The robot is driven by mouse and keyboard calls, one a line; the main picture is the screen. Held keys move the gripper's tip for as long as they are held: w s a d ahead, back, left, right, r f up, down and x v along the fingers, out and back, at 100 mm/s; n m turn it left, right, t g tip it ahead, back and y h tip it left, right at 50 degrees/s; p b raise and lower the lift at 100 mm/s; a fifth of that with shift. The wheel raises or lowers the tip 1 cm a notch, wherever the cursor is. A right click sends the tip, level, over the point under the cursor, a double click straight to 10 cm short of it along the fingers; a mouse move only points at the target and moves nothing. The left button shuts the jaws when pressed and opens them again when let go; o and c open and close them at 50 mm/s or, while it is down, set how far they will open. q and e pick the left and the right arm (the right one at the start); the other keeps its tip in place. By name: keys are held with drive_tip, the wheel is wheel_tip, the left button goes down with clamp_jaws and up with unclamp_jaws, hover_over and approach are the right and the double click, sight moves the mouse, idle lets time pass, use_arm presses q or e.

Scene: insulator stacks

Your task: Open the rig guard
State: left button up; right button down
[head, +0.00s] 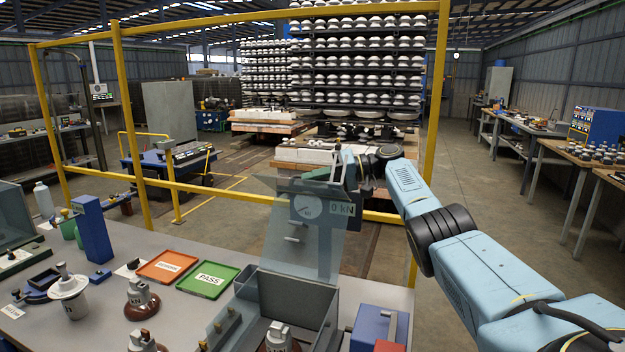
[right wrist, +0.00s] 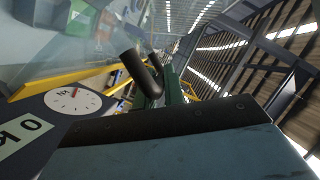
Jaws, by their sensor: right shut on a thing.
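The rig guard (head: 300,240) is a clear panel standing nearly upright at the back of the grey open-topped rig box (head: 330,304). My right gripper (head: 346,168) is at the guard's upper right, shut on the guard's handle. In the right wrist view the dark, bent, tube-like handle (right wrist: 140,72) is at the green fingers (right wrist: 165,88). A round dial (head: 307,207) and a "0 kN" display (head: 342,209) show by the guard. The dial also shows in the right wrist view (right wrist: 73,100). My left gripper is out of view.
Orange (head: 167,266) and green PASS (head: 208,280) trays lie left of the rig. Brown-based insulators (head: 141,299) and a blue box (head: 378,327) stand near the rig. Yellow frame posts (head: 128,130) rise behind the table.

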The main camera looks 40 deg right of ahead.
drive_tip(key=c, duration=1.5)
unclamp_jaws()
drive_tip(key=shift+f, duration=0.25)
drive_tip(key=shift+c, duration=0.2)
drive_tip(key=shift+o, duration=0.3)
drive_tip(key=shift+r, duration=0.1)
drive_tip(key=v, duration=0.7)
drive_tip(key=shift+s, duration=0.2)
drive_tip(key=shift+d, duration=0.15)
